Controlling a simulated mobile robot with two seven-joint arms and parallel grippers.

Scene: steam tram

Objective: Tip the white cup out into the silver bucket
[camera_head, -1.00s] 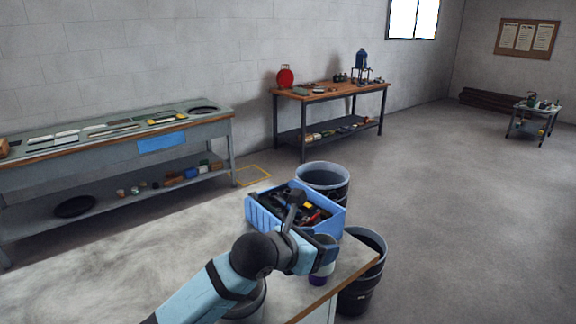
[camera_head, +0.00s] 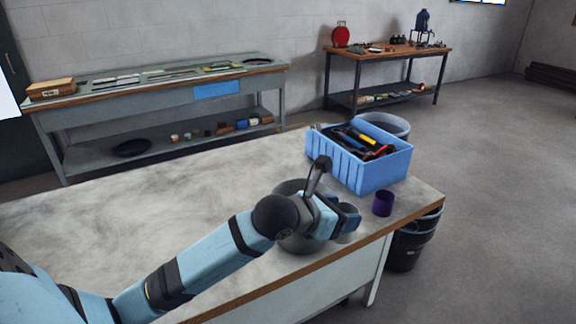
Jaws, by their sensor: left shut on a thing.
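My left gripper (camera_head: 346,217) is shut, low over the front right part of the worktable (camera_head: 150,225). A pale piece just below its fingers looks like the white cup (camera_head: 348,237); most of it is hidden, and its tilt cannot be told. A grey round vessel, which looks like the silver bucket (camera_head: 298,244), stands on the table behind my wrist. My arm hides its middle and most of its mouth. The gripper is just right of it in the picture. My right gripper is not in view.
A purple cup (camera_head: 383,204) stands right of my gripper, near the table's edge (camera_head: 415,212). A blue crate (camera_head: 372,176) of tools is behind it. Dark bins (camera_head: 408,248) stand on the floor beyond the edge. The table's left part is clear.

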